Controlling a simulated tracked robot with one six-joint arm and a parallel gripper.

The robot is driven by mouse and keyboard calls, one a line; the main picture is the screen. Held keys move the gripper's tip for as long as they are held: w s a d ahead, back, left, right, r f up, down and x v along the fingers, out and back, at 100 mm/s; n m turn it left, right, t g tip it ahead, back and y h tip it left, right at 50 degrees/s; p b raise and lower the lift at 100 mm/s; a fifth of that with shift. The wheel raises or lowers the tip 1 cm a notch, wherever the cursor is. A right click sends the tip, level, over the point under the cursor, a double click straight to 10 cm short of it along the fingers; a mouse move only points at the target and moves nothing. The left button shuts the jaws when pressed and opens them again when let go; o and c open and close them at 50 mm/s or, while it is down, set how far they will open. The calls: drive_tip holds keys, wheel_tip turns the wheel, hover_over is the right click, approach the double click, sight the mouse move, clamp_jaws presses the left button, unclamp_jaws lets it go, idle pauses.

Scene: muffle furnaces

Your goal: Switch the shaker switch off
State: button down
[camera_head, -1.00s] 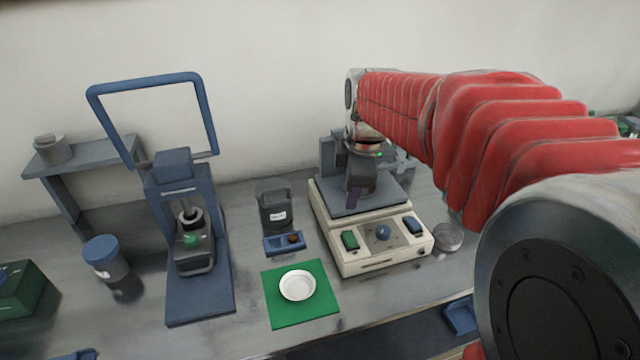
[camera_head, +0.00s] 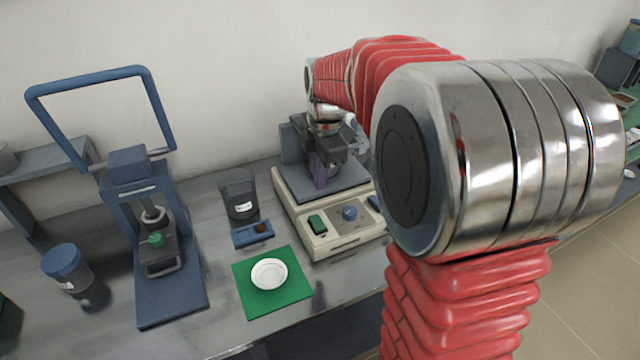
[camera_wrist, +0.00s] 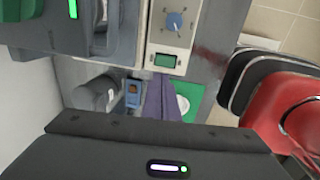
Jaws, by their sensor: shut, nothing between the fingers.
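The shaker (camera_head: 335,240) is a cream box with a dark platform on top, on the bench in the head view. Its sloping front panel has a green rocker switch (camera_head: 317,224) at left, a blue knob (camera_head: 350,213) in the middle and a dark blue switch (camera_head: 374,202) at right, partly hidden by my arm. My gripper (camera_head: 320,184) is shut and empty, its purple fingers above the platform, behind the panel. In the wrist view, the fingers (camera_wrist: 161,80) appear just below the green switch (camera_wrist: 165,60) in the picture. Whether the switch is on is unclear.
A blue press (camera_head: 170,290) with a raised frame stands farther left.

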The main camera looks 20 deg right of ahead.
sight(315, 218)
drive_tip(key=f, duration=0.4)
drive_tip(key=w+f, duration=0.1)
drive_tip(key=f, duration=0.7)
drive_tip(key=shift+w+f, duration=0.25)
drive_tip(key=shift+w, duration=0.15)
drive_tip(key=shift+a, duration=0.15)
